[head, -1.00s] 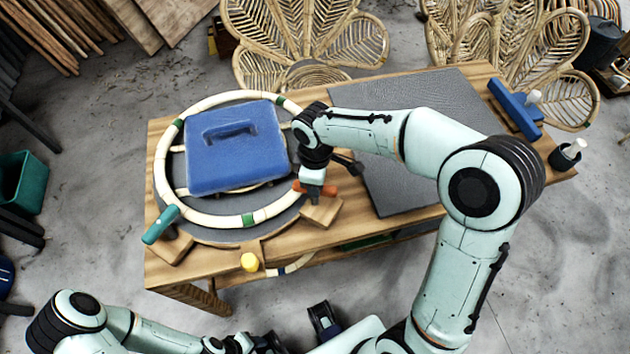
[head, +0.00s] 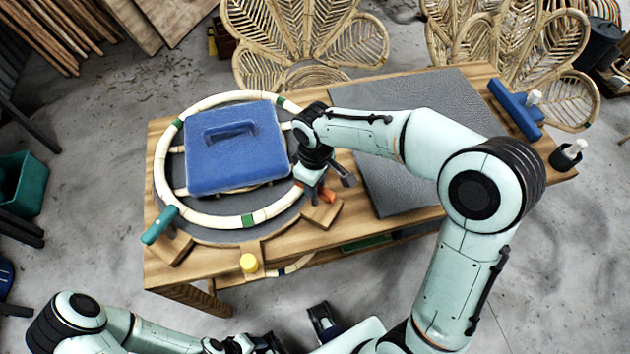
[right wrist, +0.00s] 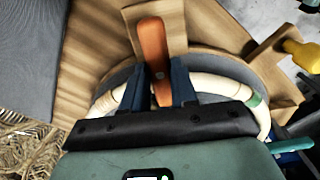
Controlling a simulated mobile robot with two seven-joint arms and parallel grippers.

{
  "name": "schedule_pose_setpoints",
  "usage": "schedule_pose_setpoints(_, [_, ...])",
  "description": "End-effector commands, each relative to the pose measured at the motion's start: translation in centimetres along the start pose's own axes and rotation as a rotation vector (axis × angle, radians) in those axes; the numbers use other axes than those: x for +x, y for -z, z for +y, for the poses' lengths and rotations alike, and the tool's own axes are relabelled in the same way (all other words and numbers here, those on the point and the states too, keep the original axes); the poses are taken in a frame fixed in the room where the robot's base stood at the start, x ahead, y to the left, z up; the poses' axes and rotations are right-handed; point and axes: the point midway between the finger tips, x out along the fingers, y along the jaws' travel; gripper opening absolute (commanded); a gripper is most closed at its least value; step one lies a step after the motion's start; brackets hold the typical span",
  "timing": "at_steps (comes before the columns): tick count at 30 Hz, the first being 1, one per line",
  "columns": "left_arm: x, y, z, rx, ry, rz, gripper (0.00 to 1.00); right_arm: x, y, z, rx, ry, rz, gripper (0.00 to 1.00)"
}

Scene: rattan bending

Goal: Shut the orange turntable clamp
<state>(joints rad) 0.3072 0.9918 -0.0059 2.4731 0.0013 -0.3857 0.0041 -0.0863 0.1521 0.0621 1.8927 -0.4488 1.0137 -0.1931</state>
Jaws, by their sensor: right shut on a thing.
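The orange clamp (head: 328,195) sits on a wooden block at the right front of the round turntable (head: 215,232). In the right wrist view the orange lever (right wrist: 153,55) runs between my right gripper's fingers. My right gripper (head: 316,180) is shut on this lever and partly hides it in the head view; the gripper also shows in the right wrist view (right wrist: 159,80). A pale rattan ring (head: 205,219) lies on the turntable beside the clamp. My left arm is low at the bottom left; its jaws (head: 243,344) are too unclear to read.
A blue block with a handle (head: 235,160) sits inside the ring. A teal clamp (head: 160,226) is at the turntable's left front and a yellow knob (head: 250,262) at the front edge. A dark mat (head: 400,190) covers the table's right. A blue tool (head: 516,108) lies beyond it.

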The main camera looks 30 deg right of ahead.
Motion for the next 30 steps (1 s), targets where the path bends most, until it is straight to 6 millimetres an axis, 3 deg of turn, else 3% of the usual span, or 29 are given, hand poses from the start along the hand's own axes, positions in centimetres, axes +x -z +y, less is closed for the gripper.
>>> schedule_pose_setpoints(5, [0.0,0.0,0.0,0.0,0.0,0.0,0.53,0.0,0.0,0.1,0.005,0.0,0.001,0.0])
schedule_pose_setpoints(6, [0.0,0.0,0.0,0.0,0.0,0.0,0.53,0.0,0.0,0.1,0.005,0.0,0.001,0.41])
schedule_pose_setpoints(7, [0.0,0.0,0.0,0.0,0.0,0.0,0.53,0.0,0.0,0.1,0.005,0.0,0.001,0.5])
schedule_pose_setpoints(8, [0.0,0.0,0.0,0.0,0.0,0.0,0.53,0.0,0.0,0.1,0.005,0.0,0.001,0.53])
schedule_pose_setpoints(20, [-0.2,0.0,0.1,0.0,0.0,0.001,0.53,-1.0,0.1,0.1,0.002,-0.002,0.004,0.53])
schedule_pose_setpoints(30, [-1.3,0.1,0.5,0.002,-0.002,0.005,0.53,-8.2,0.1,0.1,0.003,-0.003,0.006,0.53])
